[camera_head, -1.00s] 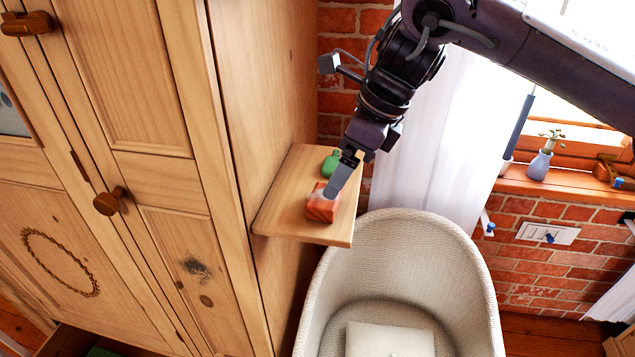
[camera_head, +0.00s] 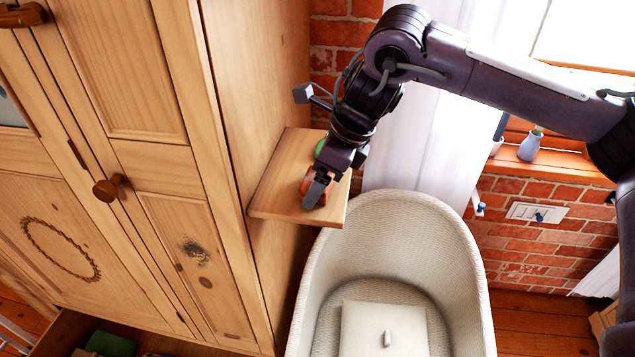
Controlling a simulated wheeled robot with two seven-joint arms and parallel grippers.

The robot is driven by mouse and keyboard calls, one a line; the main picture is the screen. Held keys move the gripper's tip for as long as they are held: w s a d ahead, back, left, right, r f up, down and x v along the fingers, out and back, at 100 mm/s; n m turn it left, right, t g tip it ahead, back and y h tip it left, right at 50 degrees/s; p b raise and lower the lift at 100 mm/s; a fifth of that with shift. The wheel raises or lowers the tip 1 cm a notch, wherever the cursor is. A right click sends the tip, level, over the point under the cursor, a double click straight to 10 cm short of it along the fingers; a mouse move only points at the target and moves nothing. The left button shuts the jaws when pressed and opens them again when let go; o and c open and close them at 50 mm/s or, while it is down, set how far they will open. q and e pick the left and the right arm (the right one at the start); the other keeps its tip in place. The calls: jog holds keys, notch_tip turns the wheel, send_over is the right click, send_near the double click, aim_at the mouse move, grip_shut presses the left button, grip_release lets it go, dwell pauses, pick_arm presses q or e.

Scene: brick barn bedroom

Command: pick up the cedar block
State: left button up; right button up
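The orange-red cedar block (camera_head: 304,186) sits on the small wooden shelf (camera_head: 268,203) fixed to the side of the wardrobe. It is mostly hidden behind my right gripper. My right gripper (camera_head: 316,190) points down at the block, with one grey finger across the block's near side. The other finger is hidden, so I cannot tell whether the gripper is open or shut on the block. My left gripper is not in view.
A green object (camera_head: 319,148) is partly hidden behind my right gripper on the shelf. The wardrobe (camera_head: 225,110) stands close at left. A white wicker bassinet (camera_head: 456,250) with a cushion (camera_head: 362,335) stands below the shelf. A vase (camera_head: 530,146) is on the windowsill.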

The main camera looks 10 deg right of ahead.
jog(key=c, duration=0.9)
jog(key=shift+r, duration=0.1)
